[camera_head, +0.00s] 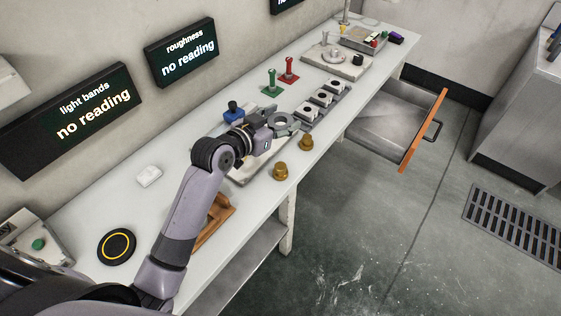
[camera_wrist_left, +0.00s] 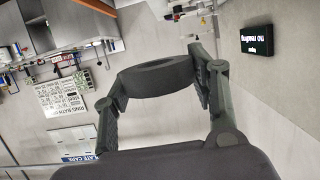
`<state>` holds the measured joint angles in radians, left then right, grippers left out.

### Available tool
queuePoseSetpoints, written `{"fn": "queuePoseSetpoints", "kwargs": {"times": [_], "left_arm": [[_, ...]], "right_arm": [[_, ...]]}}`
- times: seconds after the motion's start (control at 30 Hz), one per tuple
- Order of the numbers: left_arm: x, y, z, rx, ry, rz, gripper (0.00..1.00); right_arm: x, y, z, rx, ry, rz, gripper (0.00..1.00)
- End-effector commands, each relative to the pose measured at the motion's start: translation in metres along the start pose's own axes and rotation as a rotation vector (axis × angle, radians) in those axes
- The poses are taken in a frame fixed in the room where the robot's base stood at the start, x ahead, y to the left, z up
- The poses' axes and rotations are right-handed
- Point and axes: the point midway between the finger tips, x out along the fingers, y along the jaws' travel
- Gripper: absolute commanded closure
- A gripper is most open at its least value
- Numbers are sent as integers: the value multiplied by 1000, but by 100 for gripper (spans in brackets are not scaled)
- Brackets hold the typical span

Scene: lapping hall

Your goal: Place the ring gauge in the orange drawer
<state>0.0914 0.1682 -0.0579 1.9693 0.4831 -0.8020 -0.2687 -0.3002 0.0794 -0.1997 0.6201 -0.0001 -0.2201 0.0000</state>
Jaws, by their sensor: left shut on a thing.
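My left gripper (camera_head: 272,126) is shut on a grey ring, the ring gauge (camera_head: 292,127), and holds it over the bench. In the left wrist view the dark ring gauge (camera_wrist_left: 158,82) sits between the two fingers of the left gripper (camera_wrist_left: 155,90). The drawer with the orange front (camera_head: 424,130) is pulled out from under the bench, to the right of the gripper. Its grey inside, where visible, looks empty. My right gripper is not in view.
The white bench (camera_head: 190,172) carries two brass knobs (camera_head: 306,139), a rack with white blocks (camera_head: 321,98), a green stand (camera_head: 272,82) and a red stand (camera_head: 289,71). A floor grate (camera_head: 515,222) lies at the right. The floor before the drawer is clear.

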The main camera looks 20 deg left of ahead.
Motion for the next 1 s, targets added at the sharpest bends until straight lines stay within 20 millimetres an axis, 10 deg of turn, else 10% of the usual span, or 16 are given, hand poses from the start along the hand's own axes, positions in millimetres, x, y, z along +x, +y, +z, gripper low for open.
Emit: {"fn": "queuePoseSetpoints", "kwargs": {"times": [0.4, 1.0], "left_arm": [[31, 0, 100, -1, -2, -1, 82], [47, 0, 150, 1, 3, -1, 82]], "right_arm": [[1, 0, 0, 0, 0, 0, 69], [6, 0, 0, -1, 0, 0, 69]]}}
